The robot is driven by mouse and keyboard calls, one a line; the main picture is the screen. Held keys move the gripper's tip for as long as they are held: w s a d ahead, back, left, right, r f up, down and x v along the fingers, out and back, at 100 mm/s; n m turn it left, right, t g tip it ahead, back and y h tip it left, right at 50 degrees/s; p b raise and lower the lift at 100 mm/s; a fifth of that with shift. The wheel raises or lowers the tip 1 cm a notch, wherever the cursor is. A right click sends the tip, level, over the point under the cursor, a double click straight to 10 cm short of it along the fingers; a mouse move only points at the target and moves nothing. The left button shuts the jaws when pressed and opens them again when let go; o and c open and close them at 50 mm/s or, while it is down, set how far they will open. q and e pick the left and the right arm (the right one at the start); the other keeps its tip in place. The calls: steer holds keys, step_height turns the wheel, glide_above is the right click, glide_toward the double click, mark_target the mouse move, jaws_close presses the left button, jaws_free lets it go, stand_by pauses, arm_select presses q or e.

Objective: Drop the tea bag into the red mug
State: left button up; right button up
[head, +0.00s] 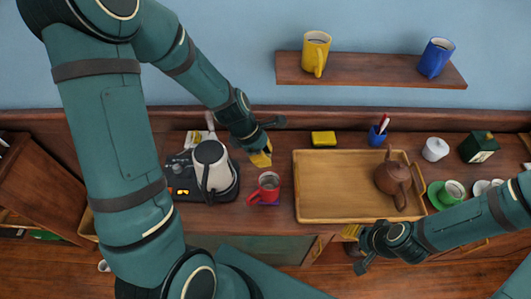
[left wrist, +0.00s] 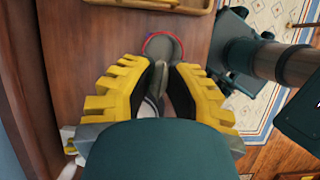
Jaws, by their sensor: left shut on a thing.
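The red mug (head: 268,187) stands upright on the counter between the kettle and the wooden tray. In the left wrist view its red rim (left wrist: 150,38) shows just beyond my fingertips. My left gripper (head: 262,158) is behind the mug in the head view, with yellow fingers pointing down. In the left wrist view the left gripper (left wrist: 163,75) is shut on a thin greyish thing, which looks like the tea bag (left wrist: 157,79). The fingers hide much of it. My right gripper (head: 352,232) is at the tray's front edge; its jaws are too small to judge.
A kettle (head: 211,165) stands left of the mug. The wooden tray (head: 325,212) to the right bears a brown teapot (head: 391,178). A yellow box (head: 323,138) and a blue pen cup (head: 376,136) stand behind the tray. A shelf (head: 375,72) above holds yellow and blue mugs.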

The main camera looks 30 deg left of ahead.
arm_select(q)
step_height(320, 180, down, 5)
steer(key=b, duration=0.4)
steer(key=o, duration=0.8)
steer(key=v, duration=1.2)
steer(key=shift+s, duration=0.1)
